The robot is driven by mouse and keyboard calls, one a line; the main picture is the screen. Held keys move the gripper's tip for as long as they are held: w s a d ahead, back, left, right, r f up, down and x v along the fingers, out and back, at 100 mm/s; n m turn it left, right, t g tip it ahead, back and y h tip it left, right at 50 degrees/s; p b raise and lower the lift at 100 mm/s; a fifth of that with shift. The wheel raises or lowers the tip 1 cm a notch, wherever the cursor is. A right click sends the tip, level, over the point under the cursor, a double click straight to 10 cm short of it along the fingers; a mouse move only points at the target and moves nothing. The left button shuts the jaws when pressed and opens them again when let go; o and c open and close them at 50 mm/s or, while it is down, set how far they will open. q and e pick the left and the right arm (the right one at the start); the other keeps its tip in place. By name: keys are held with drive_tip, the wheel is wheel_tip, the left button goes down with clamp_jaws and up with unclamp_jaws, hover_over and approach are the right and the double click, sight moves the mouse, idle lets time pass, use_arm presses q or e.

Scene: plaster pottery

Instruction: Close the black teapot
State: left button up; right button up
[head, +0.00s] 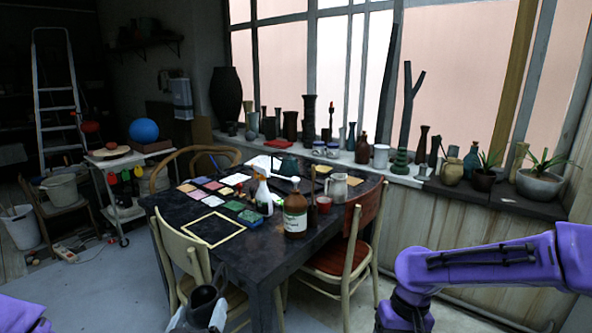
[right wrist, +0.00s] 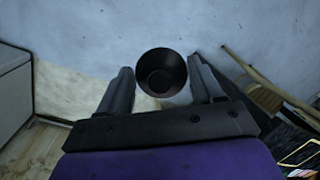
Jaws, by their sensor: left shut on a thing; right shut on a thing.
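My left gripper (head: 200,318) is at the bottom edge of the head view, shut on the black teapot (head: 204,297). The teapot is dark and partly cut off, with a narrow part rising at its right side. My right gripper (right wrist: 160,67) shows in the right wrist view, its two fingers on either side of a round black piece (right wrist: 161,72). This piece looks like the teapot's lid, with a smaller circle inside its rim. In the head view the right gripper is out of sight below the frame; only its purple arm shows at right.
A dark table (head: 270,240) with colored tiles, a brown bottle (head: 295,212) and a spray bottle (head: 262,190) stands ahead. A cream chair (head: 180,245) and a red-seated chair (head: 345,255) stand around it. Pots line the windowsill.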

use_arm(q)
drive_tip(key=shift+w+f, duration=0.1)
use_arm(e)
drive_tip(key=shift+f, duration=0.15)
use_arm(q)
drive_tip(key=s+d+f+m+g+h, duration=0.2)
drive_tip(key=s+d+f+m+h, duration=0.1)
drive_tip(key=d, duration=0.4)
drive_tip(key=s+d+f+m+g+h, duration=0.2)
drive_tip(key=s+d+f+m+h, duration=0.1)
drive_tip(key=d+f+m+h, duration=0.2)
wheel_tip(320, 180, down, 3)
drive_tip(key=d+h, duration=0.2)
drive_tip(key=h, duration=0.1)
drive_tip(key=shift+d+h, duration=0.15)
drive_tip(key=shift+h, duration=0.15)
drive_tip(key=shift+s, duration=0.1)
use_arm(e)
drive_tip(key=a+r+m, duration=0.3)
drive_tip(key=a+m, duration=0.1)
drive_tip(key=a, duration=0.7)
drive_tip(key=a+r+m+g, duration=0.1)
drive_tip(key=a+r+m, duration=0.3)
drive_tip(key=a, duration=0.7)
drive_tip(key=shift+a+r, duration=0.2)
drive_tip(key=shift+a, duration=0.2)
